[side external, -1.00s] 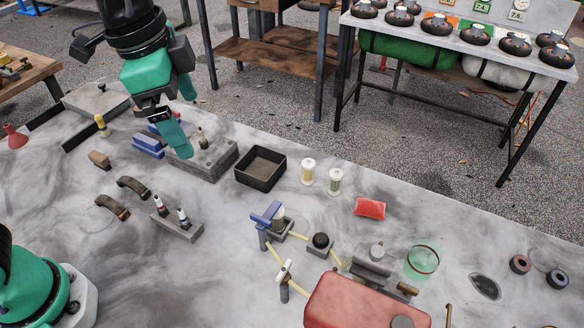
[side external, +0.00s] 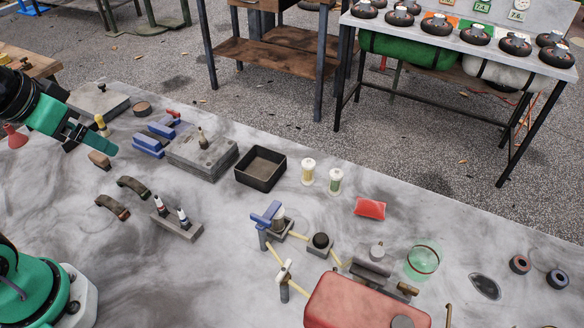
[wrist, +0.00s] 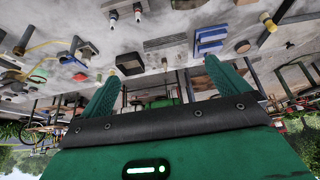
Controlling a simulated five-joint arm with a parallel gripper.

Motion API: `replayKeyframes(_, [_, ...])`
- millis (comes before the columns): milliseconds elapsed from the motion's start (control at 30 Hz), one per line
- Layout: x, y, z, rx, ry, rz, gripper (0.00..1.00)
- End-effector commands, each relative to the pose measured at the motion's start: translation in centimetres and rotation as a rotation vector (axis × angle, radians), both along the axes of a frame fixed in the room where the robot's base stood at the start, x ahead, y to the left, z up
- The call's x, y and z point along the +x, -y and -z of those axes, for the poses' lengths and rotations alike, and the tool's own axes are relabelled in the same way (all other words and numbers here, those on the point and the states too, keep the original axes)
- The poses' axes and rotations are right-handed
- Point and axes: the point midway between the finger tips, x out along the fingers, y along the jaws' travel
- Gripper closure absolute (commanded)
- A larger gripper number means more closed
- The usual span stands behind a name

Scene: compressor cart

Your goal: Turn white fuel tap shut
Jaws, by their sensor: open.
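The white fuel tap (side external: 284,270) stands on a grey post beside the red tank (side external: 365,302), in the lower middle of the side view. Its white handle lies slanted, and pale yellow hose runs from it. A blue-handled tap (side external: 265,217) stands just behind it. My gripper (side external: 94,142) is high at the far left of the side view, well away from the white tap. In the wrist view my gripper (wrist: 165,85) has its two green fingers spread with nothing between them. The white tap is too small to make out surely in the wrist view.
A black tray (side external: 260,168), a grey block (side external: 202,155) and two filter jars (side external: 308,172) lie across the bench behind. A holder with two upright probes (side external: 178,225) stands between my gripper and the taps. Bare bench (side external: 225,285) lies left of the white tap.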

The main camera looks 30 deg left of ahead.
Motion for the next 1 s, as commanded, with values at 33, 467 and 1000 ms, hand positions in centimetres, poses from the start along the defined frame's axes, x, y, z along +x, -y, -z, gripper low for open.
replayKeyframes(33, [0.0, 0.0, 0.0, 0.0, 0.001, -0.001, 0.06])
replayKeyframes(467, [2.0, 2.8, -0.8, -0.044, -0.06, 0.02, 0.7])
replayKeyframes(1000, [6.7, 15.4, -0.7, -0.107, -0.276, 0.039, 0.7])
